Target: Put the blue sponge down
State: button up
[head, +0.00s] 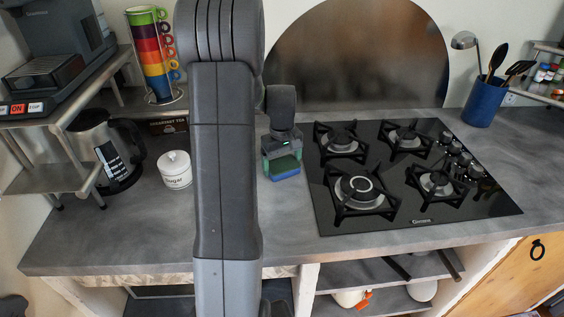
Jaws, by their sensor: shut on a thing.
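The blue sponge (285,174) is at my gripper (282,160), left of the black hob. It has a blue lower part and a green upper part. My gripper points down and is shut on the sponge. The sponge is at or just above the grey counter (290,222); I cannot tell whether it touches. My arm hides part of the counter to the left of it.
The gas hob (408,214) is close on the right. A sugar jar (175,170), a kettle (107,150) and a stack of coloured mugs (152,55) stand left of my arm. A blue utensil pot (484,103) stands at the back right. The counter in front of the sponge is clear.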

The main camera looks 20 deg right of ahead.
aim_at(282, 163)
jog(key=o, duration=0.9)
jog(key=shift+f, duration=0.15)
jog(key=shift+c, duration=0.2)
notch_tip(282, 163, up, 12)
jog(key=shift+r, duration=0.2)
jog(key=shift+f, duration=4.25)
jog(key=shift+f, duration=0.1)
